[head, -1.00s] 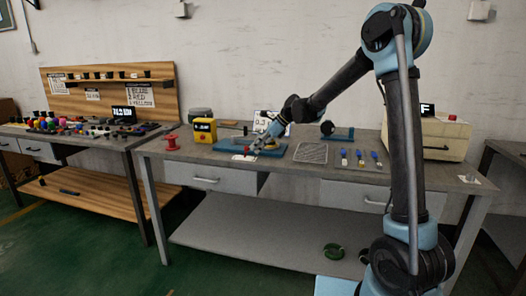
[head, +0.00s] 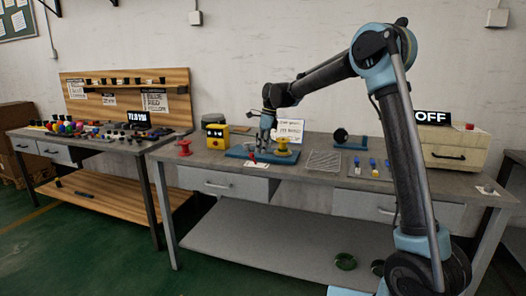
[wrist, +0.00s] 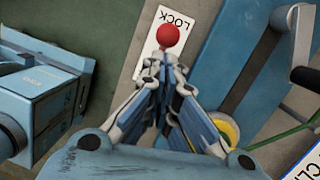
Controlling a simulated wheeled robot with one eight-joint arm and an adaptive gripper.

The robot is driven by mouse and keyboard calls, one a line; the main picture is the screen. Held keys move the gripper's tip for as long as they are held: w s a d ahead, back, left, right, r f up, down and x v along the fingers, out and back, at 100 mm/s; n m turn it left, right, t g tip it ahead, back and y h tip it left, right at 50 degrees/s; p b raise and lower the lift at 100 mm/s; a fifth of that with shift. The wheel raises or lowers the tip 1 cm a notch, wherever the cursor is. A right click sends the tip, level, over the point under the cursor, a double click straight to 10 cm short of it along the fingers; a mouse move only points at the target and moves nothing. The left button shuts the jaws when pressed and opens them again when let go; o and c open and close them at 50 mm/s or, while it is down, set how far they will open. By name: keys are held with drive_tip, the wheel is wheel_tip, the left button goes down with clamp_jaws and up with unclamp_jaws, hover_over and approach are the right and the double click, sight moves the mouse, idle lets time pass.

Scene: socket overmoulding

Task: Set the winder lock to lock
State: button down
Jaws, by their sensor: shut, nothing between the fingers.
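The winder lock shows as a red ball knob (wrist: 168,36) over a white label (wrist: 150,68) printed LOCK, beside the blue winder base in the wrist view. In the head view the red knob (head: 252,157) stands at the front of the blue winder base (head: 236,152). My gripper (wrist: 173,68) is shut and empty. Its fingertips are just below the knob in the picture; I cannot tell whether they touch it. In the head view my gripper (head: 264,143) points down over the base. The far part of the label is partly hidden by the fingers.
A yellow spool (head: 283,148) sits on the winder, with a crank arm (wrist: 250,60) near it in the wrist view. A yellow box (head: 216,136) and a red spool (head: 184,147) stand to the left. A wire tray (head: 323,161) lies to the right.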

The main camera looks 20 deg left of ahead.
drive_tip(key=shift+r, duration=0.75)
drive_tip(key=shift+r, duration=0.1)
drive_tip(key=a+v, duration=0.1)
drive_tip(key=v, duration=0.8)
drive_tip(key=shift+d+r, duration=0.15)
drive_tip(key=shift+r, duration=0.25)
drive_tip(key=shift+w, duration=0.15)
drive_tip(key=s+d+f+n+t, duration=0.1)
drive_tip(key=s+d+n, duration=0.25)
drive_tip(key=d, duration=0.75)
drive_tip(key=s+d+n, duration=0.2)
drive_tip(key=s+d, duration=0.2)
drive_tip(key=d, duration=0.7)
drive_tip(key=s+d+f+n+t, duration=0.1)
drive_tip(key=s+d+n, duration=0.15)
drive_tip(key=d, duration=0.85)
drive_tip(key=s+d+f+n+t+h, duration=0.1)
drive_tip(key=s+d+f+n, duration=0.7)
drive_tip(key=s+d+f, duration=1.2)
drive_tip(key=s+f+h, duration=0.1)
drive_tip(key=s, duration=0.1)
drive_tip(key=shift+s+n+t, duration=0.3)
drive_tip(key=shift+s+t, duration=0.05)
drive_tip(key=shift+t, duration=0.05)
